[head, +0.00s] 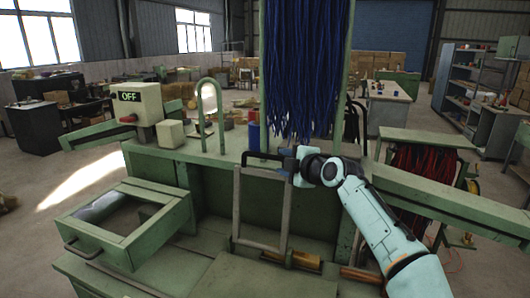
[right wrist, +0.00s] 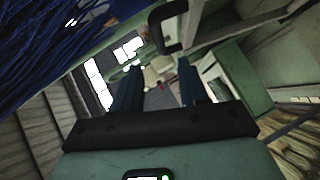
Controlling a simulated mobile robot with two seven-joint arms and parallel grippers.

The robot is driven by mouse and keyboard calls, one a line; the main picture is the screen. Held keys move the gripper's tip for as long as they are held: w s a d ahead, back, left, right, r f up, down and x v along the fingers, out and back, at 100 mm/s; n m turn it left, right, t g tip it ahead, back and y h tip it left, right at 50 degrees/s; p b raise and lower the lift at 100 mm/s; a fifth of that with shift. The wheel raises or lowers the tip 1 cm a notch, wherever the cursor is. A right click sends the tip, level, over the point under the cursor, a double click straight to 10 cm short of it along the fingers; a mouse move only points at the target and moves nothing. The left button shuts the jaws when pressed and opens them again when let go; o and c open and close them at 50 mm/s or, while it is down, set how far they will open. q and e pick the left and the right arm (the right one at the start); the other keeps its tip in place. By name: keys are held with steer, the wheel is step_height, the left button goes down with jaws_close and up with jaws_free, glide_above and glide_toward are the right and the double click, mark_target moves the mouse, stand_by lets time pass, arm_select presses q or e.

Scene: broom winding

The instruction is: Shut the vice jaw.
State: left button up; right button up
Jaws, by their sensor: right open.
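A grey rectangular frame (head: 236,210) with a black handle (head: 262,155) at its top stands upright in the middle of the green machine; I take it for the vice jaw. My right gripper (head: 287,165) is at the right end of the handle in the head view. In the right wrist view, its two dark blue fingers (right wrist: 158,85) are apart, with nothing seen between them. A black handle loop (right wrist: 168,28) shows just beyond the fingertips. Whether gripper and handle touch, I cannot tell. My left gripper is in neither view.
Long blue bristles (head: 300,70) hang right above my right gripper. A green open drawer or tray (head: 130,255) juts out at left. A switch box (head: 137,105) reading OFF, a green hoop (head: 208,85) and a blue cylinder (head: 254,135) stand on the machine top. Red bristles (head: 425,180) hang at right.

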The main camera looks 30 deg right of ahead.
mark_target(264, 155)
steer(key=p+x, duration=0.2)
steer(key=x, duration=0.2)
steer(key=p+x, duration=0.2)
steer(key=x, duration=0.2)
steer(key=p+x, duration=0.2)
steer(key=x, duration=0.2)
steer(key=shift+w+a+r, duration=0.1)
steer(key=shift+w+r, duration=0.05)
steer(key=shift+r, duration=0.1)
steer(key=shift+w+f, duration=0.25)
steer(key=shift+w, duration=0.2)
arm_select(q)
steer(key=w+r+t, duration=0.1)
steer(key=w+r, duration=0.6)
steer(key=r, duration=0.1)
arm_select(e)
steer(key=shift+f, duration=0.15)
steer(key=shift+s, duration=0.1)
jaws_close()
